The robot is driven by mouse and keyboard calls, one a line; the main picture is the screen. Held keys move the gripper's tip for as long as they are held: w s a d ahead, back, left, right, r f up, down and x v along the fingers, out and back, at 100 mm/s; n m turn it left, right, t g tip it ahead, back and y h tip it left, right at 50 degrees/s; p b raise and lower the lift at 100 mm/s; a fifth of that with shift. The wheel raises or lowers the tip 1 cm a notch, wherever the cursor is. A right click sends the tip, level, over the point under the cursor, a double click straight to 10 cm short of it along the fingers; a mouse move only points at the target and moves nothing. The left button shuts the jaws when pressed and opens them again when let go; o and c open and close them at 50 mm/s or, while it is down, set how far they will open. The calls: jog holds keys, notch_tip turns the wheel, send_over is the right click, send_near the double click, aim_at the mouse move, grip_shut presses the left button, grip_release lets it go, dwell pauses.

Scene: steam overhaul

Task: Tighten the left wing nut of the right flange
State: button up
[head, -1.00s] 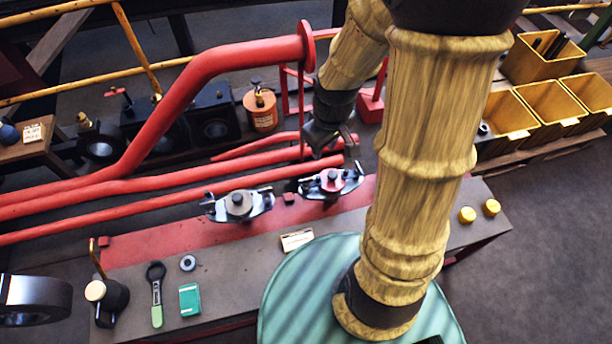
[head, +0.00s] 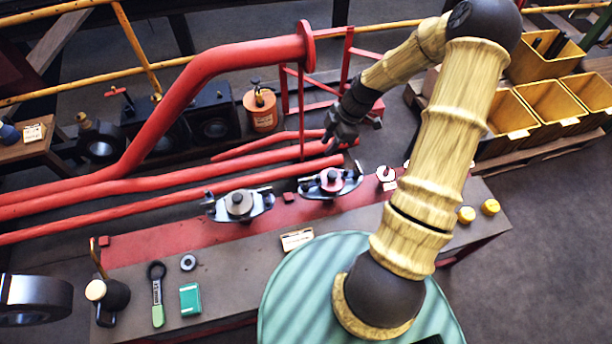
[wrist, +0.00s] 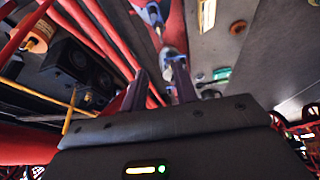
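The right flange (head: 331,182), a dark metal clamp with a red centre, sits on the red strip of the bench. The right flange's wing nuts are too small to make out clearly. My gripper (head: 341,135) is above and behind the right flange, near the red pipe ends, apart from the flange. In the wrist view my gripper (wrist: 160,88) has its two dark fingers apart with nothing held between them. A flange (wrist: 173,57) shows beyond the fingers; I take it for the right one.
Red pipes (head: 150,184) run behind the bench, and an upright red frame (head: 302,110) stands close to my gripper. A green-handled tool (head: 157,295), a green box (head: 190,299) and a ring (head: 188,262) lie on the bench (head: 235,262). Yellow bins (head: 512,110) stand at right.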

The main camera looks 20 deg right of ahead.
aim_at(306, 179)
jog(key=p+x, duration=0.2)
jog(key=x, duration=1.5)
jog(key=shift+f, duration=0.25)
jog(key=shift+c, duration=0.2)
grip_shut()
